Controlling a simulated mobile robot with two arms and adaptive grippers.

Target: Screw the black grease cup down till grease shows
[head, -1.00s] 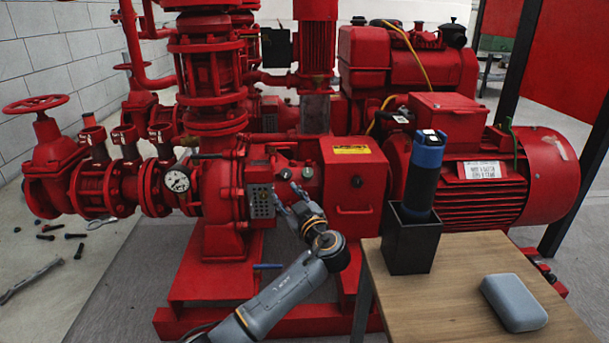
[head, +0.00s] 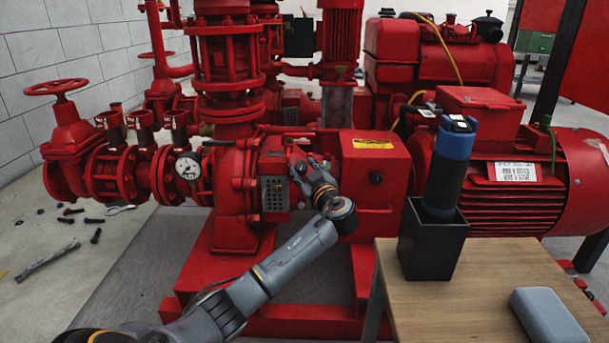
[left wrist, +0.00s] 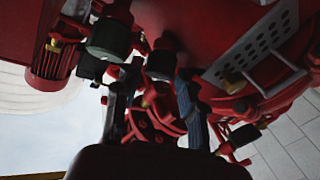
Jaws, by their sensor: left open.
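My left gripper (head: 312,165) is open in front of the red pump's bearing housing, just right of the perforated grey guard (head: 274,194). In the left wrist view its two fingers (left wrist: 152,98) point at the housing, with a gap between them. A dark round cup (left wrist: 161,62) shows between and just beyond the fingertips, and a larger dark grey-green cup (left wrist: 109,38) is to its left. I cannot tell for sure which is the black grease cup, nor whether a finger touches one. In the head view the gripper mostly hides this spot. No grease is visible. My right gripper is not in view.
A red box (head: 375,215) is right of the gripper. Bolts and tools (head: 48,262) lie on the floor left.

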